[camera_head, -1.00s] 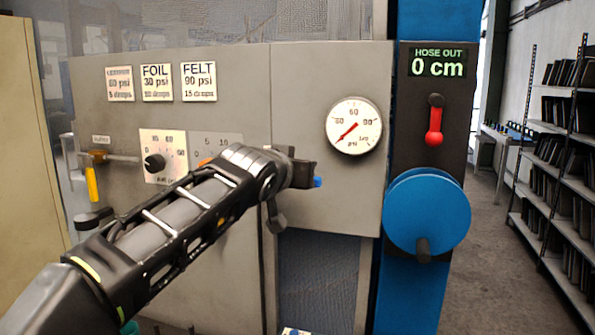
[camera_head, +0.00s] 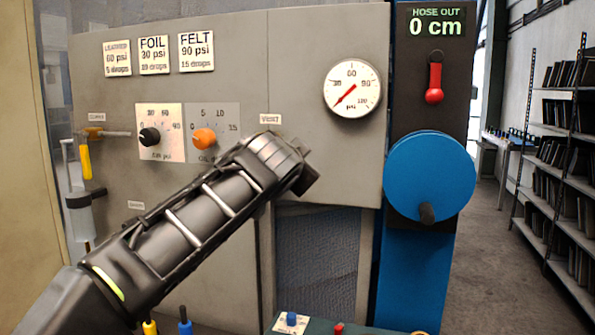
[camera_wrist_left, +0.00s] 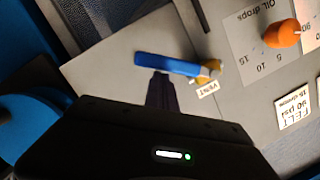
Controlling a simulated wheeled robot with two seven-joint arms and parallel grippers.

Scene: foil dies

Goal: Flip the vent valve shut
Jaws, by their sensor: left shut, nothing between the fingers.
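The vent valve's blue lever (camera_wrist_left: 165,64) shows in the left wrist view. It reaches out from a brass pivot (camera_wrist_left: 209,71) beside a VENT label (camera_wrist_left: 207,89), on the side away from the orange knob. My left gripper (camera_wrist_left: 160,80) is shut and empty, its fingertips right at the lever's middle; whether they touch it I cannot tell. In the head view the left gripper (camera_head: 308,180) is in front of the panel below the VENT label (camera_head: 270,119), and my arm hides the lever there. My right gripper is not in view.
The orange oil knob (camera_head: 204,139) and black air knob (camera_head: 150,136) are left of the VENT label. A pressure gauge (camera_head: 352,89) is at the upper right. A blue hose reel (camera_head: 430,176) and red lever (camera_head: 434,94) stand further right. A yellow-handled valve (camera_head: 85,160) is far left.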

